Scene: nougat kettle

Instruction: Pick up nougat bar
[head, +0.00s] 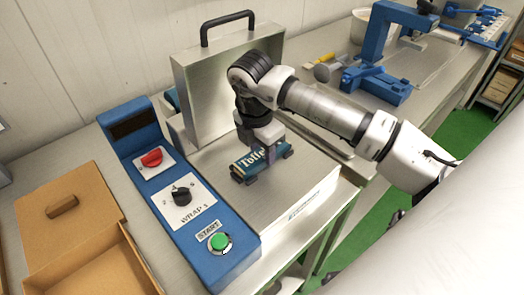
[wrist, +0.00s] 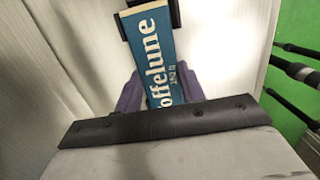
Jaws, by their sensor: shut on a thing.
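The nougat bar (wrist: 165,60) has a blue wrapper with white lettering and shows in the wrist view at the upper middle. In the head view the bar (head: 250,162) is at the metal plate of the wrapping machine, below my wrist. My gripper (head: 262,158) is shut on the bar, with a finger on either side. The gripper also shows in the wrist view (wrist: 160,95), its purple-grey pads against the bar's sides. I cannot tell whether the bar touches the plate. Part of the bar is hidden by the gripper.
The machine's metal lid (head: 215,80) stands open behind my gripper. A blue control panel (head: 185,200) with a red switch, a dial and a green button is at the left. An open cardboard box (head: 95,275) and its lid (head: 65,215) lie further left. A blue device (head: 380,50) stands at the back right.

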